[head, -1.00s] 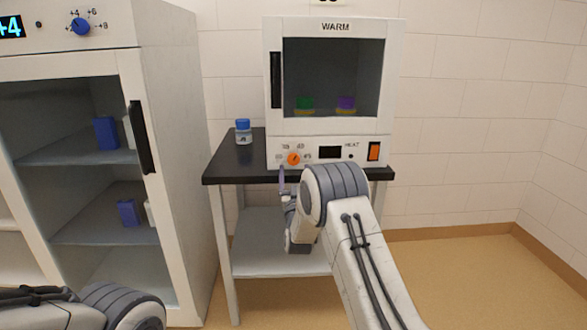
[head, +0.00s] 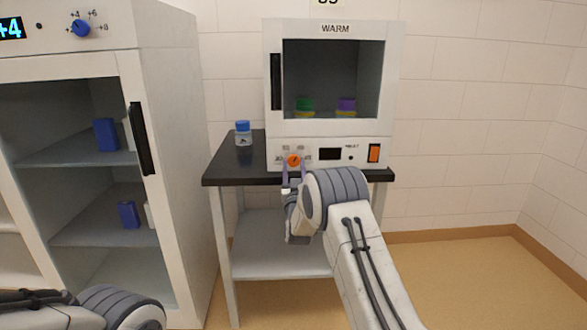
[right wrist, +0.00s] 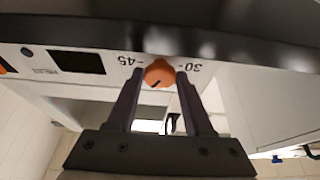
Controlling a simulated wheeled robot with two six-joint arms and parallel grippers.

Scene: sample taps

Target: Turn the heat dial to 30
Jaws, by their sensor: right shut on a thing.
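The orange heat dial (head: 294,160) is on the lower front panel of the WARM cabinet (head: 394,90). My right gripper (head: 293,171) reaches up to it from the front, one finger on each side. In the right wrist view the fingers (right wrist: 159,80) are shut on the dial (right wrist: 159,72), which carries a short dark mark on its lower left. That view shows the panel upside down, with 45 left of the dial and 30 right of it. My left gripper is out of view; only part of its arm shows at the lower left.
A dark display (head: 330,154) and an orange switch (head: 374,153) are right of the dial. A blue-capped jar (head: 243,133) stands on the black table top (head: 228,165). A white cabinet (head: 175,150) with a blue dial (head: 81,28) stands at the left. Floor at right is clear.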

